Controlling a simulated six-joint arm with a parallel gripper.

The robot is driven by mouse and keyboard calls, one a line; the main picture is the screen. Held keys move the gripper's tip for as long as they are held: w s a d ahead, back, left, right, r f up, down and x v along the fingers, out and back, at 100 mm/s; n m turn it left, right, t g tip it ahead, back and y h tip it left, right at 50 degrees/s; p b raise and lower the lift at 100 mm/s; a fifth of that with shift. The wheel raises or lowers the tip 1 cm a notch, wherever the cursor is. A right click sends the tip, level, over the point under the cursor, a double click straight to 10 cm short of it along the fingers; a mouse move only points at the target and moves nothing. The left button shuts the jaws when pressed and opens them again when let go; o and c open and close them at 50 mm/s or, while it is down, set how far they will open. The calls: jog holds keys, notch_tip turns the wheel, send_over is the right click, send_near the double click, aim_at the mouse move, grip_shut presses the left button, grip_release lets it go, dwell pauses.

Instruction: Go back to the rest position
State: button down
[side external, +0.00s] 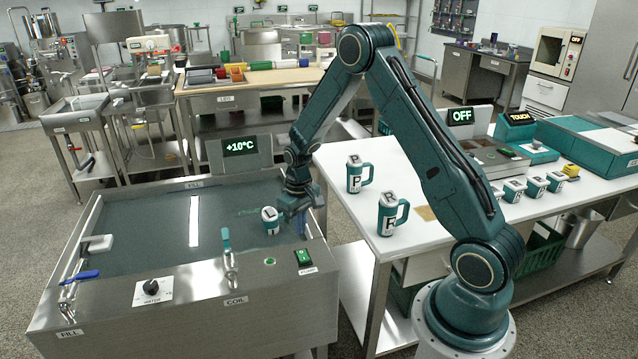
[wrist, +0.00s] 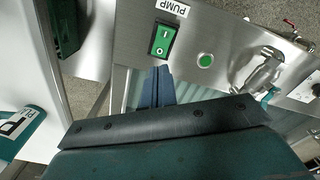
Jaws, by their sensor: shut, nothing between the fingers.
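My gripper (side external: 301,222) points down over the right end of a steel water bath (side external: 130,315), close behind the green pump switch (side external: 303,257). In the wrist view my gripper (wrist: 157,88) shows as two blue fingers held together with nothing between them. The pump switch (wrist: 162,40) is just beyond the fingertips there, and I cannot tell whether they touch anything. A white and teal mug (side external: 270,220) marked L stands in the bath, left of my gripper. My arm reaches left from its base in the foreground.
Mugs marked P (side external: 355,178) and R (side external: 388,218) stand on the white table (side external: 345,150). Several smaller mugs line its right side. A lever tap (side external: 228,250) and the +10°C display (side external: 240,148) rise from the bath. A display reads OFF (side external: 461,116).

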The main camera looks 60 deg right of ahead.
jog(key=shift+r, duration=0.15)
jog(key=s+a+r+t, duration=0.1)
jog(key=s+a+r, duration=0.15)
jog(key=r, duration=0.45)
jog(key=s+a+r+n+t, duration=0.1)
jog(key=s+a+r, duration=0.1)
jog(key=a+r, duration=0.35)
jog(key=s+a+r+t, duration=0.1)
jog(key=s+r, duration=0.2)
jog(key=r, duration=0.5)
jog(key=s+a+r+n+t, duration=0.1)
jog(key=s+a+r, duration=0.2)
jog(key=s, duration=0.5)
jog(key=s+a+r+n+t, duration=0.1)
jog(key=s+a+r, duration=0.3)
jog(key=s, duration=0.4)
jog(key=shift+s+r+t, duration=0.3)
jog(key=shift+s+r, duration=0.05)
jog(key=shift+s, duration=0.05)
jog(key=shift+w, duration=0.1)
